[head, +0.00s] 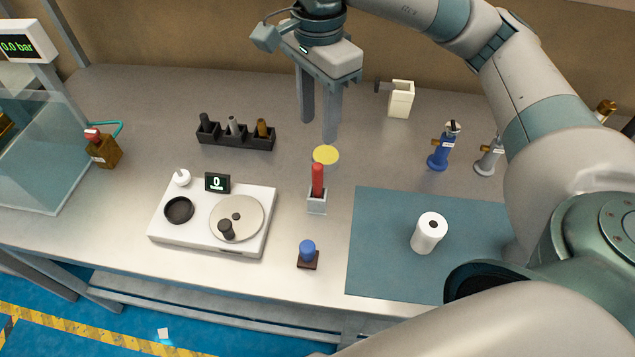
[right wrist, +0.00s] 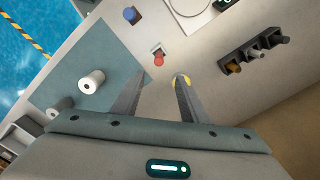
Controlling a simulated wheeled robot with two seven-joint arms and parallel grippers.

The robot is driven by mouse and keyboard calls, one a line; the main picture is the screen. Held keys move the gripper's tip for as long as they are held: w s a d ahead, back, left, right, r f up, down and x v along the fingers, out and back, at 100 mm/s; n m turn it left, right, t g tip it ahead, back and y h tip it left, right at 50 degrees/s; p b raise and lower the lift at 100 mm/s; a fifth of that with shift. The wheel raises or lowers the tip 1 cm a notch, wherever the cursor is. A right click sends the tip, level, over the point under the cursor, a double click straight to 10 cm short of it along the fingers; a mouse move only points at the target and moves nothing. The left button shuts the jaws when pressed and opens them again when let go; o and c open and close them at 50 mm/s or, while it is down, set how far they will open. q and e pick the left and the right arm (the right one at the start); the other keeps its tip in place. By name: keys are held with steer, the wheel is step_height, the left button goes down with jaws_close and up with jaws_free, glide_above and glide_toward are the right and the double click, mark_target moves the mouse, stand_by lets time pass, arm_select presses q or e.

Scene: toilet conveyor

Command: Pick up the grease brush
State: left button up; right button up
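A red-handled tool (head: 317,180), which looks like the grease brush, stands upright in a small grey holder (head: 317,207) near the middle of the bench. Its red handle also shows in the right wrist view (right wrist: 158,60). A round yellow-topped tin (head: 326,155) stands just behind it. My right gripper (head: 319,128) is open and empty, fingers pointing down, above and behind the tin and brush. In the right wrist view the brush lies beyond the fingertips (right wrist: 161,78), between their lines. The brush's lower end is hidden in the holder. My left gripper is not in view.
A white device with a round plate (head: 210,244) stands left of the brush, and a blue-knobbed block (head: 308,252) in front. A black rack (head: 235,141) is behind left. A white roll (head: 429,233) stands on the blue-grey mat (head: 385,270) at right.

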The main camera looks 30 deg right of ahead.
steer(key=p, duration=0.1)
glide_above(318, 165)
step_height(318, 165, down, 7)
steer(key=shift+r, duration=0.15)
step_height(318, 165, down, 3)
steer(key=shift+r+p, duration=0.15)
steer(key=shift+p, duration=0.35)
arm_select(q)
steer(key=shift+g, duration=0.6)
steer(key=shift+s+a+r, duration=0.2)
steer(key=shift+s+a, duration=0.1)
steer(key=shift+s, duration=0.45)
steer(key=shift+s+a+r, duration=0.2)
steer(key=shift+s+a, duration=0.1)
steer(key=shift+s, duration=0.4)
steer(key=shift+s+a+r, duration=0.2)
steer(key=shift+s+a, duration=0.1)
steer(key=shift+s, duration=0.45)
arm_select(e)
steer(key=shift+f, duration=0.85)
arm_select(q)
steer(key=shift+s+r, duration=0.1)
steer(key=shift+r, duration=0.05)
arm_select(e)
steer(key=shift+f, duration=0.1)
